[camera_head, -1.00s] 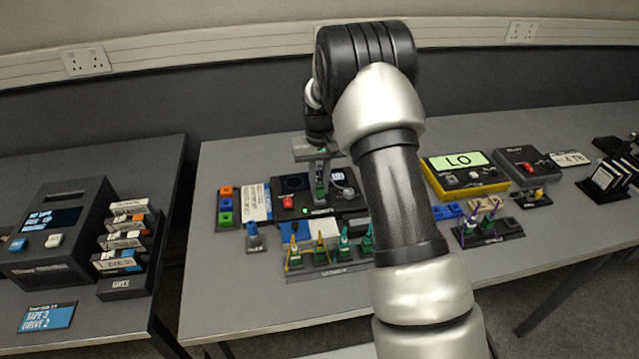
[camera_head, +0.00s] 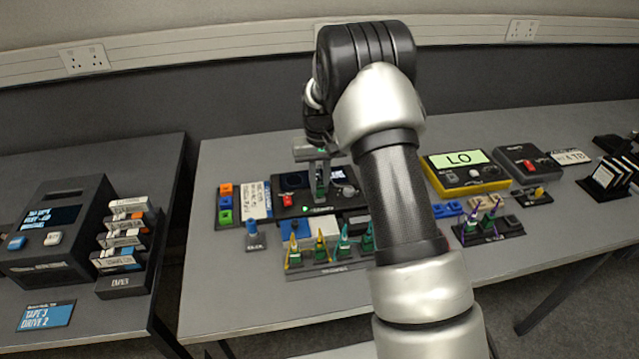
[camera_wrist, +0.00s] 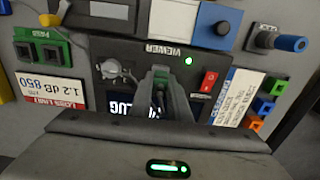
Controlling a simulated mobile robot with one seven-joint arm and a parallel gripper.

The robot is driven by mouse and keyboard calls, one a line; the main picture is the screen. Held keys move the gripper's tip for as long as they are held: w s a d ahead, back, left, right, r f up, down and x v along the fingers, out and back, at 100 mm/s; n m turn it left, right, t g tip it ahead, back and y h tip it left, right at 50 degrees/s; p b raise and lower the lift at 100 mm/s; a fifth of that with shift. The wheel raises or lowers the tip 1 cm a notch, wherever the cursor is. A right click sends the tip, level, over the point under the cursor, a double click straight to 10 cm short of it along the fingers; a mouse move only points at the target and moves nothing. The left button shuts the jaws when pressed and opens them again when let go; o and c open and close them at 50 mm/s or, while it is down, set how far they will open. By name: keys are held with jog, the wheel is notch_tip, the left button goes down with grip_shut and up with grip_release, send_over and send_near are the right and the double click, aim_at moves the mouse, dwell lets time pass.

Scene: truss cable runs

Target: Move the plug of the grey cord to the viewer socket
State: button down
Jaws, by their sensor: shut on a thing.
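The black viewer unit (camera_head: 291,201) stands on the main bench. Its lettered front, a lit screen and a green light also show in the wrist view (camera_wrist: 188,61). My gripper (camera_head: 320,188) points down over the viewer. In the wrist view my gripper (camera_wrist: 161,76) is shut on a small greyish piece, seemingly the grey cord's plug, mostly hidden by the fingers. The fingers hide the place just under them, so I cannot tell whether the plug is seated in a socket. A grey round fitting (camera_wrist: 110,68) is beside the fingers on the viewer face.
A rack of yellow and teal plugs (camera_head: 325,268) stands in front of the viewer. A blue plug holder (camera_head: 254,240) and coloured blocks (camera_head: 225,203) are at its left. A yellow meter (camera_head: 465,172) and a purple-plug stand (camera_head: 488,236) are at the right.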

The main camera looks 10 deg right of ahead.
jog(key=shift+f, duration=0.35)
dwell(0.6)
jog(key=c, duration=1.6)
grip_release()
jog(key=shift+r, duration=0.15)
jog(key=shift+r+p, duration=1.3)
jog(key=shift+r, duration=1.05)
jog(key=shift+r+p, duration=1.3)
jog(key=shift+r, duration=0.7)
